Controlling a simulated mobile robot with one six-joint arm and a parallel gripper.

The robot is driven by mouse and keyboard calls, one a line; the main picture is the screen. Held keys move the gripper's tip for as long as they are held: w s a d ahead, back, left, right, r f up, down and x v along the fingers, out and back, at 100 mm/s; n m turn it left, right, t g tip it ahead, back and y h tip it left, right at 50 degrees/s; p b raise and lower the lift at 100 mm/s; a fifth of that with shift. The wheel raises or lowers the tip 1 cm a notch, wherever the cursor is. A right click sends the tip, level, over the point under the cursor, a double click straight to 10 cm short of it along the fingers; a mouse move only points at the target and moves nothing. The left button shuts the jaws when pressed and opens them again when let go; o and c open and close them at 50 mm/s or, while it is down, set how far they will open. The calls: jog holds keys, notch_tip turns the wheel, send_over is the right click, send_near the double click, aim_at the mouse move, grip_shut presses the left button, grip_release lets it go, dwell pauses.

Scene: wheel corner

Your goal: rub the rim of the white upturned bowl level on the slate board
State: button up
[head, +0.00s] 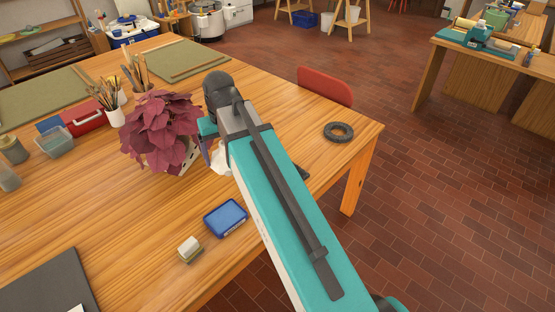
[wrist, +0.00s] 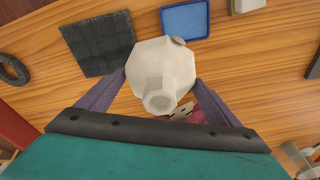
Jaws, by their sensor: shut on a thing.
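The white upturned bowl (wrist: 165,72) is between the two purple fingers of my gripper (wrist: 162,88) in the wrist view, its narrow foot facing the camera. My gripper is shut on it. The slate board (wrist: 97,43), a dark square, lies on the table just left of the bowl in that view. The bowl's edge is close to the board's right side; I cannot tell its height above the table. In the head view my arm hides most of the bowl (head: 221,160) and nearly all of the board (head: 303,170).
A blue tray (head: 225,218) and a small pale block (head: 189,249) lie near the front edge. A maroon-leaved plant (head: 160,130) stands close left of my gripper. A dark ring (head: 338,131) lies at the right, near a red chair (head: 326,86).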

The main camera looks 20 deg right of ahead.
dwell(0.3)
jog(key=shift+w+a+r, duration=0.1)
jog(key=shift+w, duration=0.35)
jog(key=w+d+f+n+p, duration=0.2)
jog(key=w+d+f+p, duration=0.3)
jog(key=w, duration=0.3)
jog(key=s+d+f+p, duration=0.1)
jog(key=d+f, duration=0.2)
jog(key=d, duration=0.1)
jog(key=s+d+f+m+p, duration=0.1)
jog(key=d+f+p, duration=0.1)
jog(key=d, duration=0.2)
jog(key=s+d+f+m+p, duration=0.1)
jog(key=s+d+f+p, duration=0.1)
jog(key=d+f, duration=0.1)
jog(key=shift+d+f, duration=0.3)
jog(key=shift+d, duration=0.8)
